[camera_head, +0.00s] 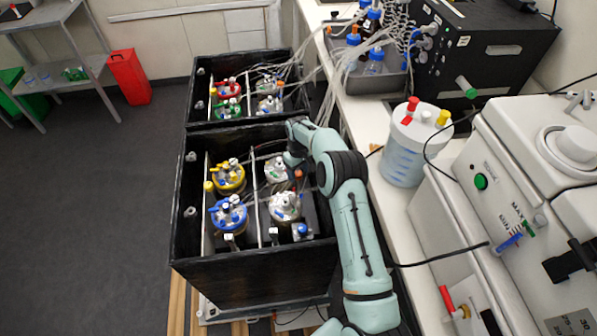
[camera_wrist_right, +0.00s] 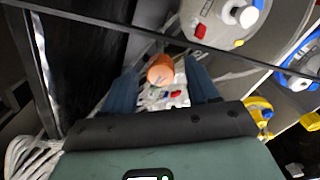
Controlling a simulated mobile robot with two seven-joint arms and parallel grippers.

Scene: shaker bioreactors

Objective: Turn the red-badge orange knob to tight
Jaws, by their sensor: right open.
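The orange knob (camera_wrist_right: 160,69) shows in the right wrist view between the two blue fingers of my right gripper (camera_wrist_right: 162,86), with visible gaps on both sides. A small red badge (camera_wrist_right: 176,94) lies beside the knob on a pale fitting. In the head view an orange knob (camera_head: 298,174) shows inside the near black box, just below my right gripper (camera_head: 292,159), whose fingers are mostly hidden by the wrist. My right gripper is open and empty. My left gripper is not in view.
The near black box (camera_head: 260,273) holds several vessels, among them a yellow-topped one (camera_head: 229,177) and a blue-topped one (camera_head: 229,214). A thin dark bar (camera_wrist_right: 205,45) crosses the wrist view close to the knob. White tubes (camera_head: 325,95) hang at the box's far right.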

